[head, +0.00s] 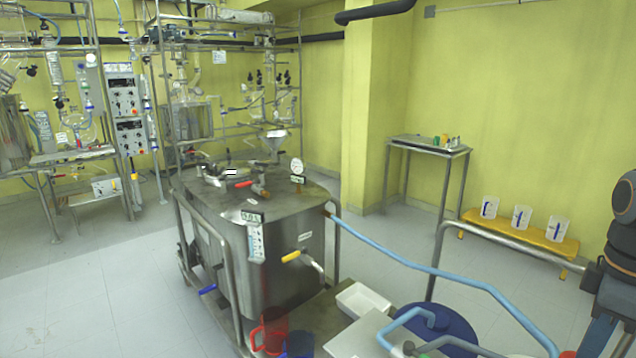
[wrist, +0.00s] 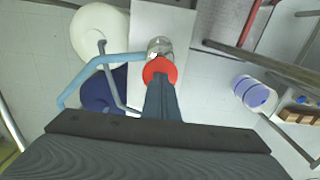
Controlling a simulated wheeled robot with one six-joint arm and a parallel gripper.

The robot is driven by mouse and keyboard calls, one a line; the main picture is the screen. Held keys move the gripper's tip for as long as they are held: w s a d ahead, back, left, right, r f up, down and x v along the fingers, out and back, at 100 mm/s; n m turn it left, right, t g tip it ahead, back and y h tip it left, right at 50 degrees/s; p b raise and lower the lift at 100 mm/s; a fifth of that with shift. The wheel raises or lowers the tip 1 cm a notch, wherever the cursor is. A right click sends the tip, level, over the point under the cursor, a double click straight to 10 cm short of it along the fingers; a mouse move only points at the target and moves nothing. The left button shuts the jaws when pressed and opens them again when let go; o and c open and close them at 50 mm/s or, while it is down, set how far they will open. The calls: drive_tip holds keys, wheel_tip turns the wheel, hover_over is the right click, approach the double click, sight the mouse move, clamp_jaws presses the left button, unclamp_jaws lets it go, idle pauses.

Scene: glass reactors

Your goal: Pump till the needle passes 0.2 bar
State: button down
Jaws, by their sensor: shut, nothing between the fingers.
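The steel vessel (head: 270,260) stands in the middle of the head view. A small white round gauge (head: 297,166) stands on its lid; its needle is too small to read. A light blue hose (head: 430,268) runs from the vessel to the lower right. My gripper (wrist: 161,84) shows in the wrist view with its dark fingers shut together and empty. The fingertips lie over a red round part (wrist: 160,69) with a metal fitting (wrist: 160,46) beyond it. I cannot tell whether they touch, or whether this part is the pump.
A dark blue round container (head: 438,322) stands at the lower right, beside a white tray (head: 362,300). A red jug (head: 270,332) stands at the vessel's foot. Several beakers (head: 521,217) stand on a yellow bench (head: 560,242). The floor at left is clear.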

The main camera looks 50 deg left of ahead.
drive_tip(key=shift+f+b, duration=1.25)
drive_tip(key=shift+f, duration=2.15)
drive_tip(key=shift+r, duration=0.15)
wheel_tip(320, 180, up, 8)
drive_tip(key=p, duration=0.6)
drive_tip(key=shift+p, duration=0.3)
drive_tip(key=shift+f+b, duration=1.85)
drive_tip(key=shift+f, duration=2.3)
wheel_tip(320, 180, up, 8)
drive_tip(key=p, duration=0.6)
drive_tip(key=shift+r, duration=0.2)
